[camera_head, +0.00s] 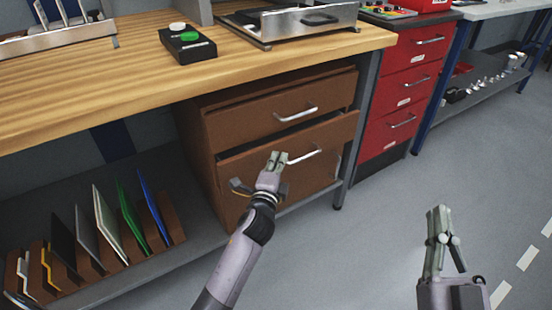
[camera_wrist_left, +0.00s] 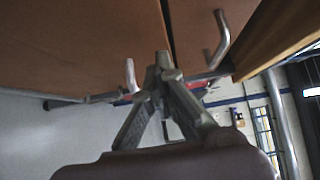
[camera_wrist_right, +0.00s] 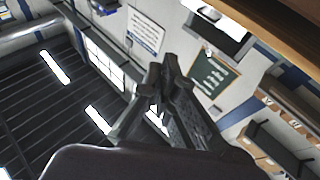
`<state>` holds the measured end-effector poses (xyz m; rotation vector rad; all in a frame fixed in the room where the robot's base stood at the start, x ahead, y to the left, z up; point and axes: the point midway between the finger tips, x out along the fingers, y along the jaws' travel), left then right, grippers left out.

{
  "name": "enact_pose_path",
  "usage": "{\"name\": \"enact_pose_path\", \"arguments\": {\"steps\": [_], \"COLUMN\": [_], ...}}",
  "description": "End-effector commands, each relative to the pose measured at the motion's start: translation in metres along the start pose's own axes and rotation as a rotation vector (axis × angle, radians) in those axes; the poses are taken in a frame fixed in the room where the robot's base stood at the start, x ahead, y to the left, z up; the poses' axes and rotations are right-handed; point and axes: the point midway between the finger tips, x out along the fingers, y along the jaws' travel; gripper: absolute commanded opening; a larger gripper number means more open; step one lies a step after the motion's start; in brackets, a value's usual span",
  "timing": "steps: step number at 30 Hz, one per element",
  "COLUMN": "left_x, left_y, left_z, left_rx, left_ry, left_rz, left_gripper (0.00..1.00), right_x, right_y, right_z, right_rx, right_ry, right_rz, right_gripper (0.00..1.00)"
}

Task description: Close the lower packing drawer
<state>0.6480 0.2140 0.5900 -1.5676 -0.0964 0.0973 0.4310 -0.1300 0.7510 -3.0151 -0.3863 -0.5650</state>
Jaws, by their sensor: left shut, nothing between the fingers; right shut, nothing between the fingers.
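The brown drawer cabinet (camera_head: 212,150) stands under the wooden bench. Its lower drawer (camera_head: 330,136) stands out a little from the cabinet, with a dark gap above its front. Its silver handle (camera_head: 305,157) is partly hidden by my left gripper. The upper drawer (camera_head: 260,117) has its own silver handle (camera_head: 297,113). My left gripper (camera_head: 275,158) is shut and empty at the lower drawer's front, by the handle's left end; I cannot tell whether it touches. It also shows in the left wrist view (camera_wrist_left: 162,62), close to brown panels. My right gripper (camera_head: 438,212) is shut and empty over the floor.
A red drawer cabinet (camera_head: 402,85) stands right of the bench leg (camera_head: 352,130). A rack of upright panels (camera_head: 120,225) sits on the low shelf at left. The bench top (camera_head: 110,75) overhangs the drawers. The grey floor at right is clear.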

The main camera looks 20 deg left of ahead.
Motion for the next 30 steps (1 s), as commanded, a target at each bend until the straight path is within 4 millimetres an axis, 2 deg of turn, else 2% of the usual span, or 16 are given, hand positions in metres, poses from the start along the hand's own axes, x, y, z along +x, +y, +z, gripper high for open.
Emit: {"name": "enact_pose_path", "arguments": {"steps": [4, 17, 24, 30], "left_x": [0.007, 0.013, 0.04, 0.043], "left_y": [0.0, -0.001, -0.001, -0.001], "left_z": [0.007, 0.013, 0.04, 0.044], "left_rx": [0.0, 0.001, 0.002, -0.001], "left_ry": [0.0, 0.0, -0.001, -0.002], "left_rz": [0.0, 0.0, -0.001, -0.001], "left_gripper": [0.0, 0.0, 0.0, 0.0], "right_x": [0.0, 0.001, -0.003, -0.003], "right_y": [0.0, 0.001, 0.003, 0.004], "right_z": [0.001, 0.001, 0.022, 0.025], "right_rx": [-0.001, -0.001, -0.005, -0.005], "right_ry": [-0.006, -0.01, -0.127, -0.141], "right_rz": [0.0, 0.001, 0.006, 0.007], "right_gripper": [0.0, 0.0, 0.0, 0.0]}}
